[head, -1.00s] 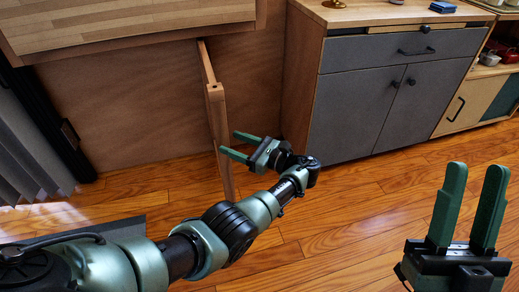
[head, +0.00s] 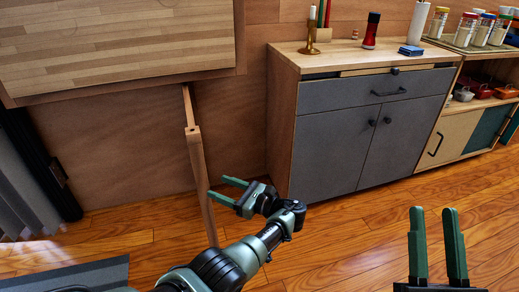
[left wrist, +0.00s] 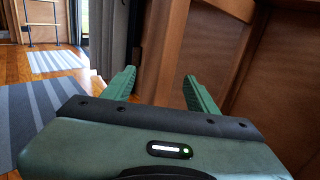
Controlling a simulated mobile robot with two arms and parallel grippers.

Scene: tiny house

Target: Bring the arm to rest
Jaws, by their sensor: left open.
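My left gripper (head: 228,191) reaches in from the lower left in the head view, low in front of the wooden wall. Its two green fingers are apart with nothing between them, close to the upright wooden table leg (head: 201,180). In the left wrist view its open fingers (left wrist: 158,90) point toward wooden posts. My right gripper (head: 437,245) stands at the lower right of the head view, fingers pointing up, apart and empty. Most of the right arm is out of view.
A wooden tabletop (head: 120,50) overhangs at the upper left. A grey-doored cabinet (head: 340,140) stands behind my grippers, with a candlestick (head: 310,40) and a red bottle (head: 371,30) on top. The wood floor (head: 340,235) between the arms is clear. A striped rug (left wrist: 50,95) lies at left.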

